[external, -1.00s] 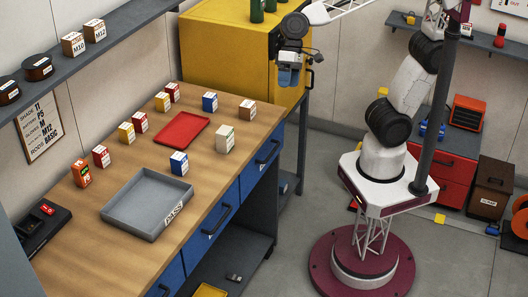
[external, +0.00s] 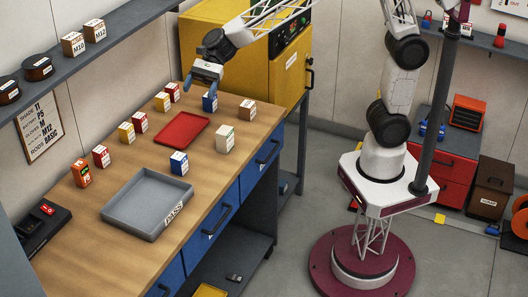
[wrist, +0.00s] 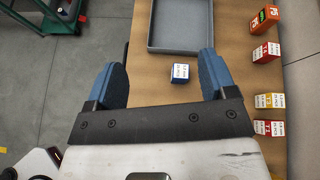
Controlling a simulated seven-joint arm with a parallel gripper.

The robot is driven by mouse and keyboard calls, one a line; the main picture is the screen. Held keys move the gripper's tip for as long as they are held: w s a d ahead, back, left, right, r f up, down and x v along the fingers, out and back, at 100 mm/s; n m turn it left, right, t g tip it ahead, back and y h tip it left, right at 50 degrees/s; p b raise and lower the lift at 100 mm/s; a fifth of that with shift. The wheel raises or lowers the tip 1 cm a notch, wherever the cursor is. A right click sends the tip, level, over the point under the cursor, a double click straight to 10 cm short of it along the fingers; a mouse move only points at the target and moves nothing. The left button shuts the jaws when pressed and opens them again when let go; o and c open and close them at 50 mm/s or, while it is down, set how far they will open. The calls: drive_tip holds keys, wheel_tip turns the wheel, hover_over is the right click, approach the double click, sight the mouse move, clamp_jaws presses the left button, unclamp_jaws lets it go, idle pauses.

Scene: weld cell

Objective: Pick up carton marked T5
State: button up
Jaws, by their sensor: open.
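Several small cartons stand on the wooden bench; I cannot surely read T5 on any of them. An orange carton (external: 82,173) with a white label stands at the bench's left end; it also shows at the top right of the wrist view (wrist: 265,20). Red (external: 101,156), yellow (external: 126,132) and blue (external: 179,163) cartons stand nearer the middle. In the wrist view the first blue carton (wrist: 180,73) shows beyond and between my fingers (wrist: 162,75).
A grey tray (external: 121,220) marked PASS and a flat red tray (external: 160,133) lie on the bench. White (external: 225,140) and brown (external: 247,110) cartons stand toward the right edge. A yellow cabinet (external: 210,35) rises behind. A shelf (external: 70,65) runs along the left wall.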

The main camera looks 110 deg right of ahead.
drive_tip(key=w+d+f+m+t, duration=0.1)
drive_tip(key=w+d+m, duration=0.2)
drive_tip(key=w, duration=0.1)
approach(182, 154)
drive_tip(key=w+a+f, duration=0.2)
drive_tip(key=f, duration=0.1)
drive_tip(key=shift+w, duration=0.25)
drive_tip(key=shift+w+a, duration=0.1)
drive_tip(key=shift+x, duration=1.15)
drive_tip(key=shift+w+a, duration=0.1)
drive_tip(key=shift+w, duration=0.05)
drive_tip(key=shift+x, duration=2.5)
